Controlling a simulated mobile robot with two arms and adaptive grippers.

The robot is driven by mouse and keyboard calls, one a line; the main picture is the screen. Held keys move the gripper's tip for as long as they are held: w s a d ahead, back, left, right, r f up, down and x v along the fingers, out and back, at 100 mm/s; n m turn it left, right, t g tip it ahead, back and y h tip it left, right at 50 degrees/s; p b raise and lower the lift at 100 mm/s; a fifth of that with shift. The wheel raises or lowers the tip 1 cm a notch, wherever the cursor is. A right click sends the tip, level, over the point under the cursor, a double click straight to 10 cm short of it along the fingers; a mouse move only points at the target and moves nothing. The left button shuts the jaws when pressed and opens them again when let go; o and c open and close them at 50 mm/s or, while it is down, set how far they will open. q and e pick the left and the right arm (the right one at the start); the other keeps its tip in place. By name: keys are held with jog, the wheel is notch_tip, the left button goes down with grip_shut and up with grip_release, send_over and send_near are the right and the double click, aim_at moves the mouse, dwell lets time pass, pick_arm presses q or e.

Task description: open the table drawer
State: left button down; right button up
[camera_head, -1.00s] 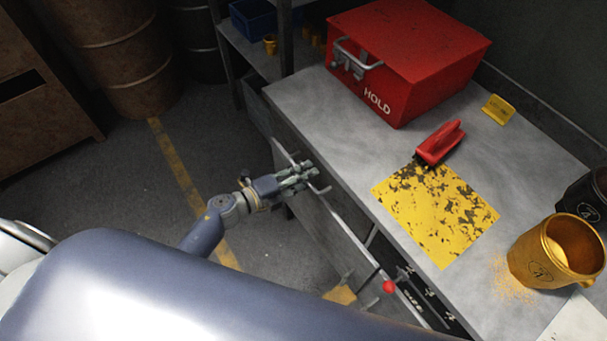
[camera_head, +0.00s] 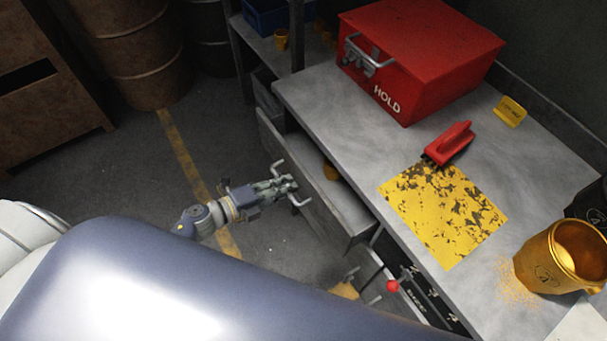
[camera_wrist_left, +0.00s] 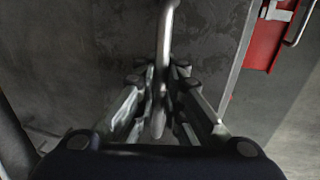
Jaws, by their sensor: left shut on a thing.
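The table drawer (camera_head: 318,184) stands pulled out from the grey table (camera_head: 330,112), and its inside shows from above. A bar handle (camera_head: 279,166) is on its front face. My left gripper (camera_head: 288,186) is shut on this handle, in front of the drawer. In the left wrist view the handle bar (camera_wrist_left: 166,40) runs between the two fingers of my left gripper (camera_wrist_left: 158,105). My right gripper is not in view.
On the table are a red HOLD box (camera_head: 425,60), a red brush-like tool (camera_head: 449,143), a worn yellow mat (camera_head: 445,215) and a gold mug (camera_head: 556,256). A lower drawer with a red knob (camera_head: 393,286) is at the near right. The floor left of the drawer is clear.

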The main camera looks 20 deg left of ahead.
pick_arm(q)
jog(key=f+v, duration=0.2)
jog(key=v, duration=0.8)
jog(key=f+b+v, duration=0.1)
jog(key=f+v, duration=0.1)
jog(key=v, duration=0.8)
jog(key=shift+s+a, duration=0.35)
jog(key=shift+s, duration=0.05)
jog(key=c, duration=1.7)
grip_release()
jog(key=shift+f, duration=0.1)
jog(key=shift+s, duration=0.1)
jog(key=v, duration=1.2)
jog(key=shift+f, duration=0.15)
